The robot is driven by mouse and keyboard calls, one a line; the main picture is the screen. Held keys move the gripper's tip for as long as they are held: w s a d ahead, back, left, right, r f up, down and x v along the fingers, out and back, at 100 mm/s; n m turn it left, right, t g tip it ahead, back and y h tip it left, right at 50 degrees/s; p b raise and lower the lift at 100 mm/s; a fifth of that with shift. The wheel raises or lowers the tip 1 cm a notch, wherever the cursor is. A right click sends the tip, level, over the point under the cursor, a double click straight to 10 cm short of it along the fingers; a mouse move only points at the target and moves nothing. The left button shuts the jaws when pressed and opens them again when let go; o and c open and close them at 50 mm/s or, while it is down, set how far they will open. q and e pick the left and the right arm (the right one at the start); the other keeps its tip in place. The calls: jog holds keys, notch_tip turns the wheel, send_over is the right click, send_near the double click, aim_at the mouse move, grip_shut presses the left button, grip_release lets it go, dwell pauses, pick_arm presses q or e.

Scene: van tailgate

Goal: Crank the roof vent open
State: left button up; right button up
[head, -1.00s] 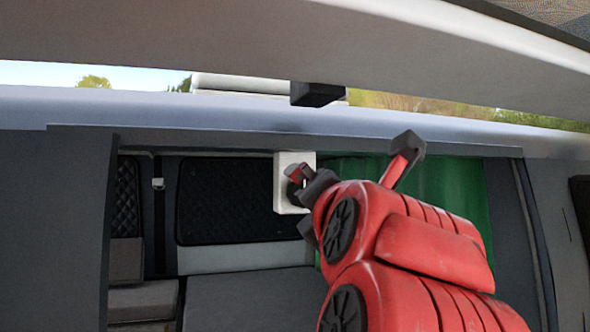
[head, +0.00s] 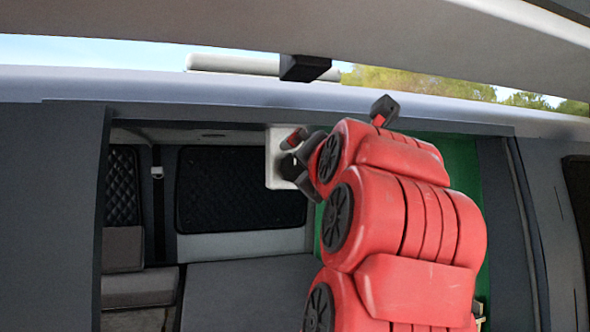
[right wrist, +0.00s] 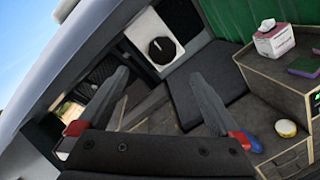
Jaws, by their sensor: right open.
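A white square panel with a round black knob shows inside the van in the right wrist view (right wrist: 162,50), with a white mark on the knob. In the head view the panel (head: 273,176) is partly covered by my right gripper (head: 288,152). In the right wrist view the right gripper (right wrist: 160,76) is open, with nothing between its fingers. The knob lies beyond the fingertips and looks apart from them. A long white slab (head: 235,64) lies on the van roof; it may be the vent lid, but I cannot tell. My left gripper is not in view.
The raised tailgate with a black block (head: 305,68) spans the top. A green curtain (right wrist: 232,15) hangs right of the panel. A dark cushion (right wrist: 200,85) lies below.

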aim_at(295, 166)
jog(key=w+p, duration=0.1)
jog(key=w, duration=0.2)
jog(key=w+a+p, duration=0.1)
jog(key=w+p, duration=0.1)
jog(key=w, duration=0.2)
jog(key=w+a+p, duration=0.1)
jog(key=w+p, duration=0.1)
jog(key=w, duration=0.2)
jog(key=shift+w+p, duration=0.3)
jog(key=shift+w, duration=0.2)
jog(key=c, duration=1.3)
jog(key=shift+c, duration=0.2)
